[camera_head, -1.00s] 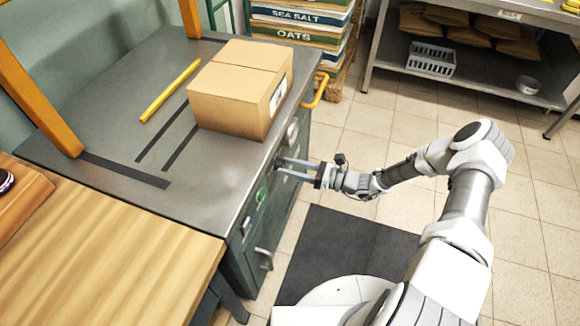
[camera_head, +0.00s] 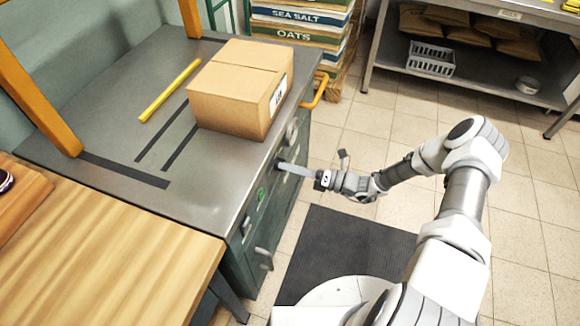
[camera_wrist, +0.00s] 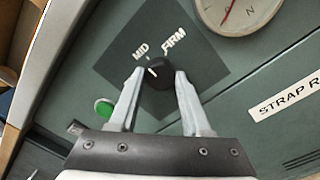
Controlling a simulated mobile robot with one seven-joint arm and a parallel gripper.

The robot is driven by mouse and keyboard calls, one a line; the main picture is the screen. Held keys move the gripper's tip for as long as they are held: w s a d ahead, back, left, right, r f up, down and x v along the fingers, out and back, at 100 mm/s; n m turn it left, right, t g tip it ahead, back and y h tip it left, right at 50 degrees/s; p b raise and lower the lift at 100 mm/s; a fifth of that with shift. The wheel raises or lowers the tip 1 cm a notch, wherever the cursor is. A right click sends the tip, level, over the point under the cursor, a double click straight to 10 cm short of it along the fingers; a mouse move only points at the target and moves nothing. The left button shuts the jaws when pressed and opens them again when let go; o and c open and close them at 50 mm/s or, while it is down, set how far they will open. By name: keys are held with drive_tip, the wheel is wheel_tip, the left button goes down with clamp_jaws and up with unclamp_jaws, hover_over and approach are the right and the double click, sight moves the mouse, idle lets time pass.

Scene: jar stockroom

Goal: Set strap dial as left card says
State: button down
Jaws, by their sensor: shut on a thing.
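The strap dial (camera_wrist: 158,75) is a black round knob on a dark square plate of the green machine front (camera_head: 262,205). The words MID and FIRM stand above it in the wrist view, and any further word is hidden. A short white mark on the knob points to the upper left, roughly toward MID. My gripper (camera_wrist: 157,84) has a finger on each side of the knob and is shut on it. In the head view my gripper (camera_head: 281,166) reaches the machine's front face. I cannot make out the left card in either view.
A round gauge (camera_wrist: 238,12) and a strap label (camera_wrist: 290,96) are right of the dial; a green button (camera_wrist: 104,107) is at left. A cardboard box (camera_head: 238,88) and a yellow stick (camera_head: 170,90) lie on the machine top. The floor behind my arm is clear.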

idle(0.4)
drive_tip(key=shift+c, duration=1.8)
unclamp_jaws()
drive_tip(key=p+v, duration=0.1)
drive_tip(key=v, duration=1.6)
drive_tip(key=shift+d, duration=0.25)
